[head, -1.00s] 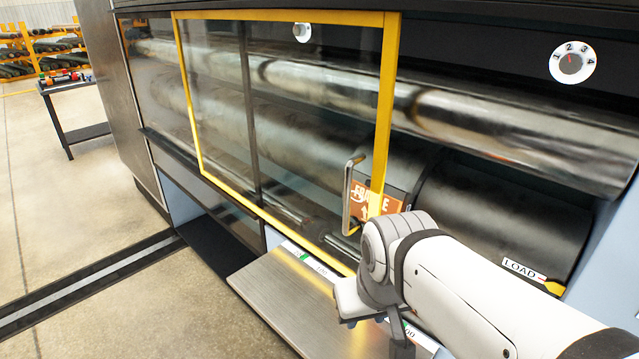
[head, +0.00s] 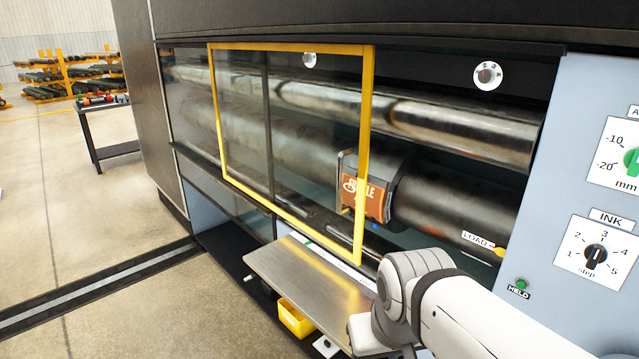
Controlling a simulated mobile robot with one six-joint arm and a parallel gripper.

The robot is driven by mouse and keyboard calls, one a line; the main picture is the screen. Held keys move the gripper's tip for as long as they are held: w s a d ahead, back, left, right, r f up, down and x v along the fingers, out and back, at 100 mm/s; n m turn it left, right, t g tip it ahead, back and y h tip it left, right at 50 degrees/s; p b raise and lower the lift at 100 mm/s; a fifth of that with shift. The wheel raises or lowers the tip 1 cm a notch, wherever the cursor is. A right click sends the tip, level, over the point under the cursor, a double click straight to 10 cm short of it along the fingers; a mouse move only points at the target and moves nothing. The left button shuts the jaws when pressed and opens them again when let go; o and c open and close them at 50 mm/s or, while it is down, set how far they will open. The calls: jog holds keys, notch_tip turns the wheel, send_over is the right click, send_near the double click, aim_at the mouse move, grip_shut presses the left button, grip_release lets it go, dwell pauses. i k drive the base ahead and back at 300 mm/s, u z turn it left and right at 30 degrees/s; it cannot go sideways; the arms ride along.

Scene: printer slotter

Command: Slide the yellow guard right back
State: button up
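The yellow guard (head: 364,150) is a yellow-framed clear panel across the left and middle of the machine front. Its right edge stands near the middle of the opening, and the part of the opening right of it is uncovered. A metal handle (head: 340,180) stands upright by its right edge. My arm comes in from the lower right, and its white wrist is below and right of the guard, apart from the handle in the picture. My gripper's fingers are hidden or out of frame at the bottom.
A metal shelf (head: 300,272) juts out below the guard, with a yellow bin (head: 295,318) under it. Rollers (head: 450,130) lie behind the opening. A blue-grey control panel (head: 560,180) with dials stands at the right. Open floor (head: 120,300) lies at the left.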

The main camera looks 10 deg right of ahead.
aim_at(365, 109)
jog(key=z, duration=0.15)
jog(key=i, duration=0.85)
jog(key=u, duration=0.05)
